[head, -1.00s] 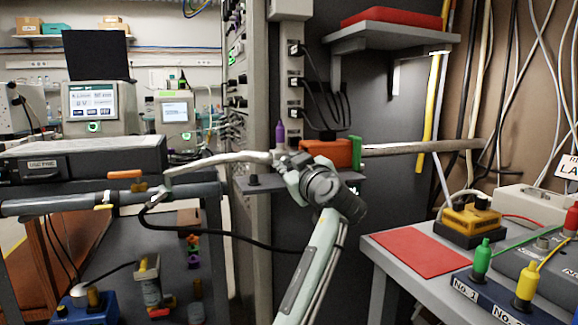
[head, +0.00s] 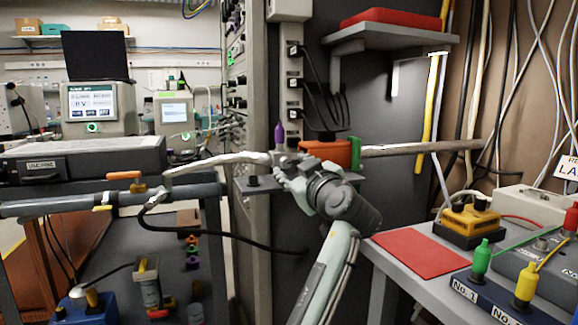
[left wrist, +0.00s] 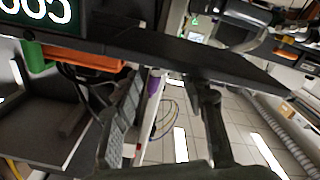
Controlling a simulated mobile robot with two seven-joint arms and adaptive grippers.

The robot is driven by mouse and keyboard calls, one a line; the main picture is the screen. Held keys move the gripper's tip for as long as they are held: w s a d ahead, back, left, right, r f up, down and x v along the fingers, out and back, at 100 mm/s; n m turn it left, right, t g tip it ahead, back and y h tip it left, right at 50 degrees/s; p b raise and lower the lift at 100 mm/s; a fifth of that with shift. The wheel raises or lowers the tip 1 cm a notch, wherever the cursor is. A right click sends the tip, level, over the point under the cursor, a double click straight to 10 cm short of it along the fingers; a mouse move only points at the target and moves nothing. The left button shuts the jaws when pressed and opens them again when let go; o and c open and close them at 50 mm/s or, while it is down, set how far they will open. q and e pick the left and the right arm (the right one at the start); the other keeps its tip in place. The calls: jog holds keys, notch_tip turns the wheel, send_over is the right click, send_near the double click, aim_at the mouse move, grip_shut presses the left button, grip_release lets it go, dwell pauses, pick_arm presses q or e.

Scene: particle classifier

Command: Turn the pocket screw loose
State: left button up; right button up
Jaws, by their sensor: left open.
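I cannot tell for sure which part is the pocket screw. A purple pointed piece (head: 279,136) stands upright at the dark shelf (head: 252,187) in the middle of the head view. It also shows small in the left wrist view (left wrist: 153,86). Right of it is an orange block (head: 338,153) with a green end piece (head: 355,153). My left gripper (head: 290,172) is in front of the shelf, close below the purple piece and left of the block. In the left wrist view its two fingers (left wrist: 165,90) are apart with nothing held. My right gripper is not in view.
A pipe (head: 420,149) runs right from behind the block. A grey shelf (head: 385,38) with a red item hangs above. The right bench carries a red mat (head: 419,251), a yellow device (head: 470,217) and cables. A rail (head: 110,200) lies at left.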

pick_arm(q)
jog(key=v, duration=0.8)
jog(key=shift+s, duration=0.25)
